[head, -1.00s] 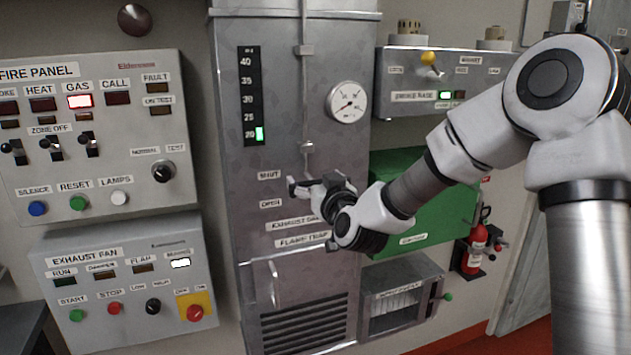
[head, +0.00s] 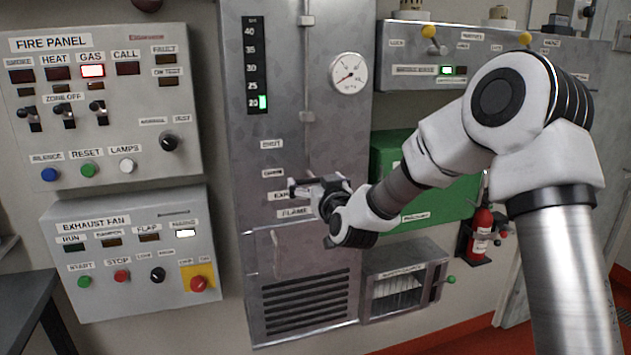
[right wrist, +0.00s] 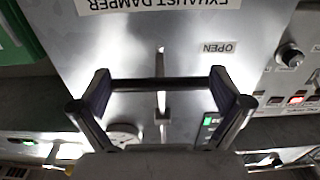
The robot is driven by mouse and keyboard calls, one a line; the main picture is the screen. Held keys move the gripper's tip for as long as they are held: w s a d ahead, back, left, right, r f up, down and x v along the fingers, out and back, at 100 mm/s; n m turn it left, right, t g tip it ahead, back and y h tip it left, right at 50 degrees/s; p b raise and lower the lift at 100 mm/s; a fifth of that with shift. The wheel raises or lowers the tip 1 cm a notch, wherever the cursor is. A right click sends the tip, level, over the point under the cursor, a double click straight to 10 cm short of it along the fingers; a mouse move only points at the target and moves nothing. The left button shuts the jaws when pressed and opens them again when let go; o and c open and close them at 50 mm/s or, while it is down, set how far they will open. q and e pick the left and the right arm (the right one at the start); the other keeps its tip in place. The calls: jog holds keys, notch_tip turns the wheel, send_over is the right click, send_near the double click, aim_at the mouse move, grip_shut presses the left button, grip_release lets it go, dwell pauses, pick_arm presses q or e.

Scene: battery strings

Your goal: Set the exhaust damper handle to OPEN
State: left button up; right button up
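The exhaust damper handle shows in the right wrist view as a dark crossbar (right wrist: 160,85) in front of a slotted steel panel. My right gripper (head: 297,188) has one fingertip at each end of this bar, and the pads appear to touch it. The OPEN label (right wrist: 217,47) and the EXHAUST DAMPER label (right wrist: 160,4) appear upside down there. In the head view the gripper is just below and right of the OPEN label (head: 273,173), below the SHUT label (head: 271,144). It hides the handle and part of the lower labels. My left gripper is not in view.
The steel cabinet (head: 345,120) carries a round gauge (head: 348,73). The fire panel (head: 130,100) and exhaust fan panel (head: 130,280) are to the left. A green box (head: 385,155) and a red extinguisher (head: 481,232) are right of the cabinet, behind my right arm.

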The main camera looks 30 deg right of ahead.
jog(key=shift+r, duration=0.1)
jog(key=v, duration=1.2)
jog(key=s+a+f+n+g+y, duration=0.1)
jog(key=s+a+f+g, duration=0.15)
jog(key=f, duration=0.95)
jog(key=s+a+f+n+g+y, duration=0.1)
jog(key=s+a+f+n+g, duration=0.2)
jog(key=f, duration=0.9)
jog(key=s+a+f+g+y, duration=0.1)
jog(key=s+f+g, duration=0.25)
jog(key=f, duration=0.85)
jog(key=s+a+f+g, duration=0.1)
jog(key=s+f+g, duration=0.2)
jog(key=s, duration=0.4)
jog(key=s+a+f+m+g, duration=0.1)
jog(key=s+a+f+g, duration=0.1)
jog(key=s+f, duration=0.3)
jog(key=s+a+f+g+y, duration=0.1)
jog(key=s+a+f+g, duration=0.1)
jog(key=s+f, duration=0.3)
jog(key=s+g, duration=0.1)
jog(key=s, duration=0.3)
jog(key=shift+s+m+g, duration=0.3)
jog(key=shift+m, duration=0.1)
